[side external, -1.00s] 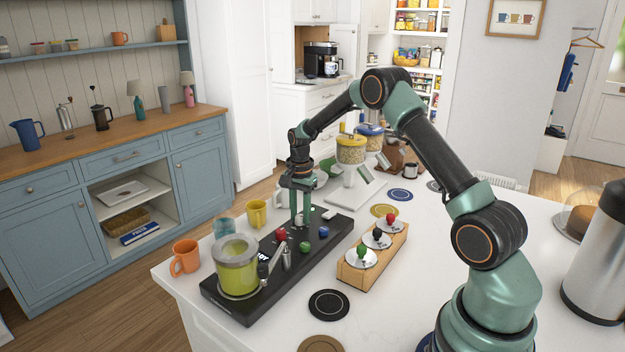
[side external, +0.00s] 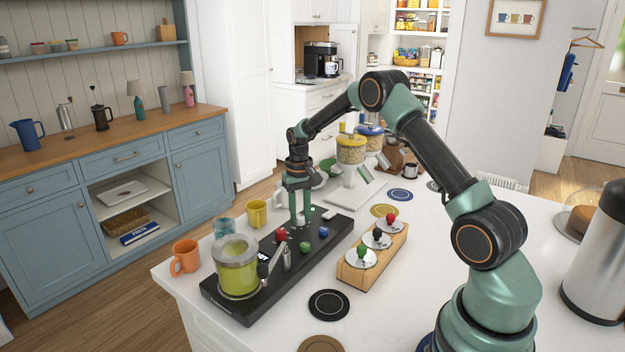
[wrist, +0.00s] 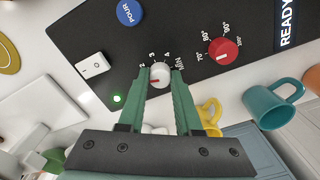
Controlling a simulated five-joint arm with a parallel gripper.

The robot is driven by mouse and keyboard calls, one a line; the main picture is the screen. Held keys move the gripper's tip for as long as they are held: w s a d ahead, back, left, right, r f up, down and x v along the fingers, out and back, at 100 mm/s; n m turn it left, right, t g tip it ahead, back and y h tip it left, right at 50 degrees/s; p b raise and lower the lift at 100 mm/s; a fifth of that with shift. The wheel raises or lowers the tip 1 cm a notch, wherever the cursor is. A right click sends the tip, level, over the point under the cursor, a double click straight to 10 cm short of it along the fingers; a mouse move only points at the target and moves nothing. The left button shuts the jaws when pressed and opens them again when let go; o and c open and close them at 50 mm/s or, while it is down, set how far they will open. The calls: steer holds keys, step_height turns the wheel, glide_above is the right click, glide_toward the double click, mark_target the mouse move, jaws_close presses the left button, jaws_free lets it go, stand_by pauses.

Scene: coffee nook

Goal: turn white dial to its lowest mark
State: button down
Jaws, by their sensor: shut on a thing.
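The white dial (wrist: 160,75) sits on the black machine panel (wrist: 130,45), and its red pointer mark faces the lower left in the wrist view. Printed marks 2, 3, 4 and MIN lie around its far side. I cannot tell exactly which mark the pointer meets. My gripper (wrist: 160,78) is shut on the dial, one green finger on each side.
A red dial (wrist: 223,50), a blue POUR button (wrist: 129,12), a white rocker switch (wrist: 93,65) and a lit green light (wrist: 117,98) are nearby. A yellow mug (side external: 256,213) and glass jar (side external: 236,268) stand close. A wooden stand (side external: 375,258) is to the right.

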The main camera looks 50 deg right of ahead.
mark_target(301, 216)
steer(key=shift+s+d+n, duration=0.1)
steer(key=shift+d+n, duration=0.05)
steer(key=shift+n, duration=1.35)
steer(key=c, duration=0.6)
jaws_free()
step_height(301, 216, up, 12)
steer(key=shift+r, duration=0.1)
